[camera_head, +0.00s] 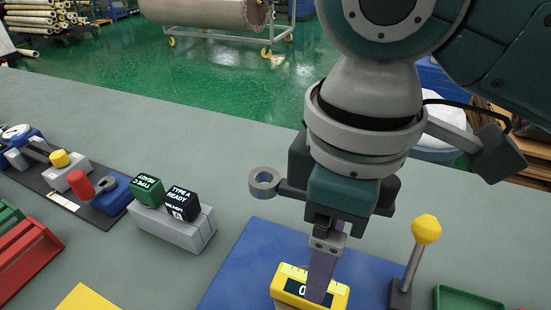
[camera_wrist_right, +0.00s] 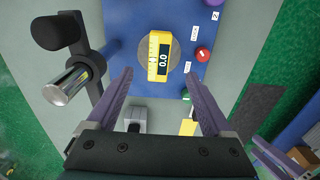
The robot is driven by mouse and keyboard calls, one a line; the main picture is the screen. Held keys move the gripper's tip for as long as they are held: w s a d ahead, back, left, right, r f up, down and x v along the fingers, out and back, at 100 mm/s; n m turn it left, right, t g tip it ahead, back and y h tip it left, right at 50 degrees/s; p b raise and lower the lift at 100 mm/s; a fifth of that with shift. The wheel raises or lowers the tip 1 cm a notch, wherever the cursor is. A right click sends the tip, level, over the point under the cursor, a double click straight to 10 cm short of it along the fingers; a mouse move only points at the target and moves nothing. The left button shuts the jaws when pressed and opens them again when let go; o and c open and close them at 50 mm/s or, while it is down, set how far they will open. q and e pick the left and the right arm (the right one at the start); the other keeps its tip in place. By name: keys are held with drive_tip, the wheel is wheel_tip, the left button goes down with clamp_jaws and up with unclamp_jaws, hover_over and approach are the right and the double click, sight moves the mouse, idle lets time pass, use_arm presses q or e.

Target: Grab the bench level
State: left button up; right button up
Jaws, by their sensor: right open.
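The bench level is a yellow block with a dark display and a scale strip. In the head view the bench level (camera_head: 340,296) stands on the blue mat (camera_head: 250,262), partly hidden behind my right gripper's finger. In the right wrist view the bench level (camera_wrist_right: 164,56) shows "0.0" and sits on a grey round patch (camera_wrist_right: 176,52). My right gripper (camera_wrist_right: 157,78) is open and empty, pointing down, with the level between and beyond its fingertips. In the head view the right gripper (camera_head: 322,285) hangs over the level; I cannot tell the exact gap.
A lever with a yellow knob (camera_head: 426,229) stands close right of the level. A red knob (camera_wrist_right: 203,54) also shows near it. Left are a grey block with two labelled cubes (camera_head: 172,228), a black tray (camera_head: 102,217) and red holders (camera_head: 28,255). Open bench lies behind.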

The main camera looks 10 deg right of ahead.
sight(288, 286)
wheel_tip(288, 286, down, 5)
drive_tip(key=shift+s+a+r, duration=0.15)
drive_tip(key=shift+r, duration=0.05)
drive_tip(key=f, duration=0.5)
drive_tip(key=shift+w+f+b, duration=0.2)
drive_tip(key=shift+w+b, duration=0.05)
drive_tip(key=shift+b, duration=0.15)
clamp_jaws()
